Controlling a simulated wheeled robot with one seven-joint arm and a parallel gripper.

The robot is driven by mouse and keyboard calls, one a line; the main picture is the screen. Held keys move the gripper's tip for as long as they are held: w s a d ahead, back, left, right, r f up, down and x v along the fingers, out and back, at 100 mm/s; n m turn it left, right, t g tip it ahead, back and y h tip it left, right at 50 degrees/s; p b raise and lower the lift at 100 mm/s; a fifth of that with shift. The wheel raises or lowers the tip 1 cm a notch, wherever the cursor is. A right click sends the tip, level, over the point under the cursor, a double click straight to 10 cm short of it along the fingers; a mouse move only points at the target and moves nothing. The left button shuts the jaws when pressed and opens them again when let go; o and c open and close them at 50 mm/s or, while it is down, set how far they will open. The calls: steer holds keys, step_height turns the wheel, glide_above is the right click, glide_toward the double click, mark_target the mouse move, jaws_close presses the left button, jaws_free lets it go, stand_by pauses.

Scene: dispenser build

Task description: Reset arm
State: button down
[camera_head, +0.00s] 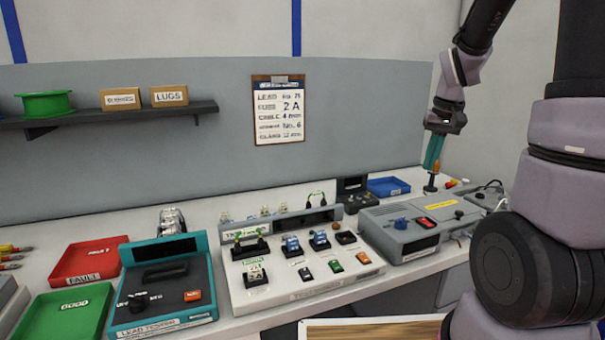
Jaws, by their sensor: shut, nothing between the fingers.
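My arm rises on the right side of the head view, and its far section hangs down at the upper right. My gripper (432,160) points downward from it, with narrow teal fingers closed together and no object seen between them. It is above the back of the grey bench machine (405,223). A small dark post (430,187) shows just under the fingertips; I cannot tell whether they touch it. The near part of my arm hides the right end of the bench.
A white test panel (290,285), a teal lead tester (160,285), a green tray (68,312) and a red tray (88,262) line the bench. A blue tray (388,187) lies behind the grey machine. A shelf (120,117) and clipboard (278,112) are on the back panel.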

steer(key=s+a+r+t, duration=0.2)
steer(key=s+a+r, duration=0.2)
steer(key=s+r, duration=0.3)
steer(key=s+a+r+m+t+y, duration=0.1)
steer(key=s+a+r+t, duration=0.2)
steer(key=s+r, duration=0.4)
steer(key=shift+s+a+r, duration=0.3)
steer(key=shift+s+a, duration=0.5)
steer(key=shift+s, duration=0.4)
